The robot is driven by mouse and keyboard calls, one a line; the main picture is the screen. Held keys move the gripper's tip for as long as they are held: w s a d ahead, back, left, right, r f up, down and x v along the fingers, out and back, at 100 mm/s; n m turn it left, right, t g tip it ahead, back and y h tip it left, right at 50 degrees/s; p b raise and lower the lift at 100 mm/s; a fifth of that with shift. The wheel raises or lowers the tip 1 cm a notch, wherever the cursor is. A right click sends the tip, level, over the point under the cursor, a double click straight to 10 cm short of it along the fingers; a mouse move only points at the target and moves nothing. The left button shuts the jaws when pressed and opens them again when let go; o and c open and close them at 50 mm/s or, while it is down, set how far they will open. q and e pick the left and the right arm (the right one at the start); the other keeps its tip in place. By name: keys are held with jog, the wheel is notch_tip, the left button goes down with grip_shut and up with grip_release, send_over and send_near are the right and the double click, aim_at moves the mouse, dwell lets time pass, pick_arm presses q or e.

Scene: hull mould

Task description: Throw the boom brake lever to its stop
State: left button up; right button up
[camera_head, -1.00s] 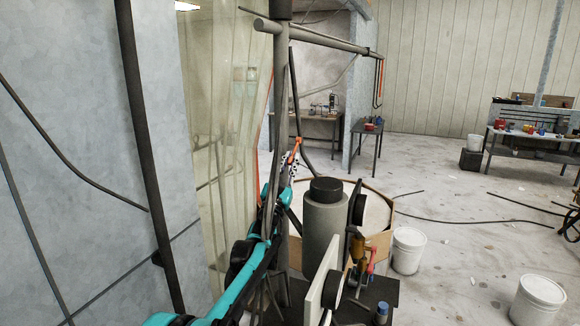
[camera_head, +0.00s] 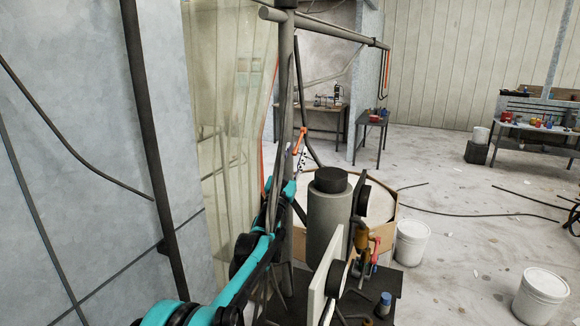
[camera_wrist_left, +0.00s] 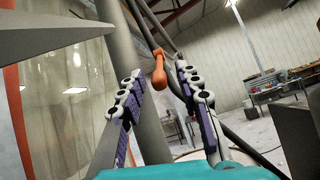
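The boom brake lever is an orange handle (camera_head: 299,140) on the grey upright post (camera_head: 285,90). In the left wrist view the orange lever (camera_wrist_left: 158,76) hangs with its rounded end between the two fingers. My left gripper (camera_head: 301,159) is just below the lever in the head view, partly hidden beside the post. In the wrist view my left gripper (camera_wrist_left: 159,90) has its purple-and-white fingers spread wide, with no visible contact on the lever. How far the lever lies beyond the fingertips is hard to tell. My right gripper is out of view.
A grey cylinder with a black cap (camera_head: 329,210) and a white panel (camera_head: 325,275) stand right of my left arm. A round bin (camera_head: 395,215) is behind them. White buckets (camera_head: 411,243) stand on the floor. A grey wall (camera_head: 75,150) is close on the left.

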pick_arm(q)
jog(key=v, duration=1.1)
jog(key=shift+s+f, duration=0.1)
jog(key=shift+s, duration=0.05)
